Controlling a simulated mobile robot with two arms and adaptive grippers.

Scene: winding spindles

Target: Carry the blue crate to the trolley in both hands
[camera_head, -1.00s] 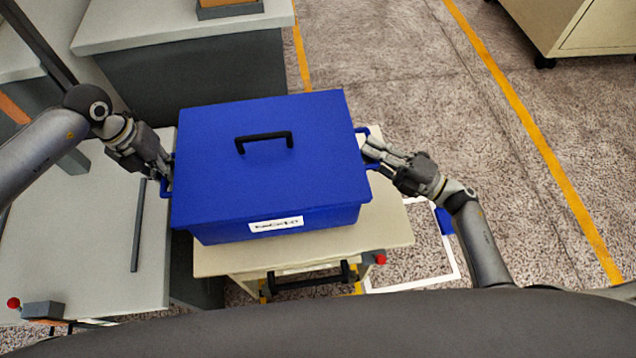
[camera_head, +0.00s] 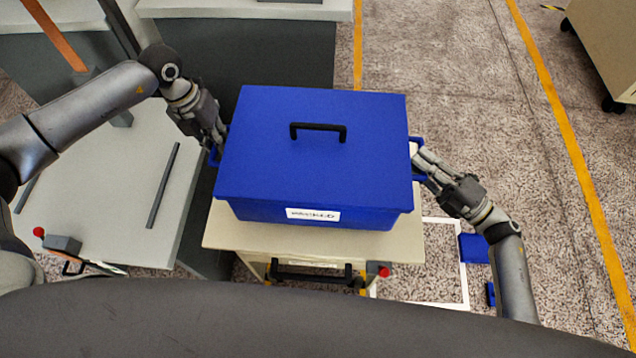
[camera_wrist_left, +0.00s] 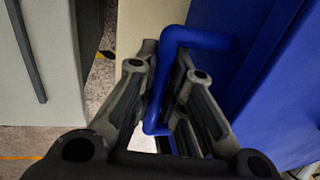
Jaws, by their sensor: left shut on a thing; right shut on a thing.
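The blue crate (camera_head: 312,160), with a closed lid, a black top handle and a white label on its front, is held over the cream trolley (camera_head: 225,232). I cannot tell whether its base touches the trolley top. My left gripper (camera_head: 218,145) is shut on the crate's left side handle; the blue handle (camera_wrist_left: 200,38) shows between its fingers in the left wrist view. My right gripper (camera_head: 418,165) is shut on the right side handle. The trolley's far part is hidden under the crate.
A pale workbench (camera_head: 125,200) with a dark strip stands on the left. Another bench (camera_head: 240,8) stands behind the crate. A cream cabinet (camera_head: 605,50) is at the far right. Speckled floor with yellow lines lies open on the right.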

